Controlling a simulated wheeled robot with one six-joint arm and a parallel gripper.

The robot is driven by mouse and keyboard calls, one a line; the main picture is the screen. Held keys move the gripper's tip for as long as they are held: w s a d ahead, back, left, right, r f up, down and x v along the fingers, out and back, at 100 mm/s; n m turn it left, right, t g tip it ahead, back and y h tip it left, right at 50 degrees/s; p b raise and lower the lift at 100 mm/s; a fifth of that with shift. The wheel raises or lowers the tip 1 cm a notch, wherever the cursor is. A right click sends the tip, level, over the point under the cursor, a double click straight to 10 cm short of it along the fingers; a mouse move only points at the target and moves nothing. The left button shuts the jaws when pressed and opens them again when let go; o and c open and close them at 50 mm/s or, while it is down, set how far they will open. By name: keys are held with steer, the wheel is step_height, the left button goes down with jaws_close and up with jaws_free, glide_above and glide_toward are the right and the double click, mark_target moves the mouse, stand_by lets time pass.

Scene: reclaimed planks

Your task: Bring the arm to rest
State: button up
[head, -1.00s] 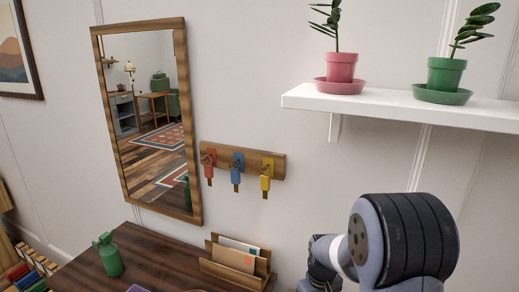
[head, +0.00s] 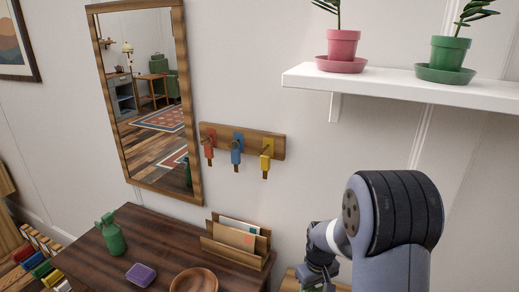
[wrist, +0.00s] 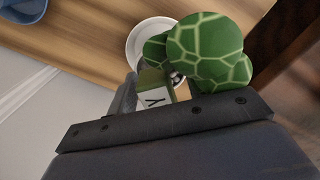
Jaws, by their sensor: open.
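My arm rises at the lower right of the head view, with my gripper (head: 318,274) low and partly cut off by the bottom edge. In the wrist view the gripper (wrist: 155,90) is open; one grey finger shows at left and the other is not clear. A green turtle-patterned object (wrist: 205,48) and a pale block marked Y (wrist: 156,98) lie close in front of it. A white round dish (wrist: 143,38) is behind them. I cannot tell whether the fingers touch any of these.
Keys hang on a wall rack (head: 272,142) beside a mirror (head: 177,100). A white shelf (head: 400,88) with two potted plants stands above my arm.

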step_height(320, 180, up, 8)
steer(key=p, duration=0.5)
